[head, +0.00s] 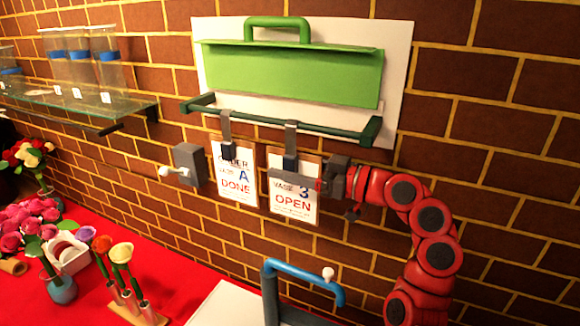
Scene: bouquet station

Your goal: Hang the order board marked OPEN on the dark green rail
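The order board marked OPEN (293,205) is upright against the brick wall under the dark green rail (262,120). Its grey hook (291,138) reaches up to the rail and looks level with it; I cannot tell whether the rail bears it. My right gripper (293,182) comes in from the right, with one finger across the board's front below the dark clip. It looks shut on the board; the other finger is hidden. An order board marked DONE (234,186) hangs from the rail by a similar hook, just left. My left gripper is not in view.
A bright green shelf-like panel (295,78) with a handle is above the rail on a white backboard (395,60). A grey wall box (189,165) is left of the boards. A glass shelf (125,108), flowers, and a blue handle (305,273) are also in view.

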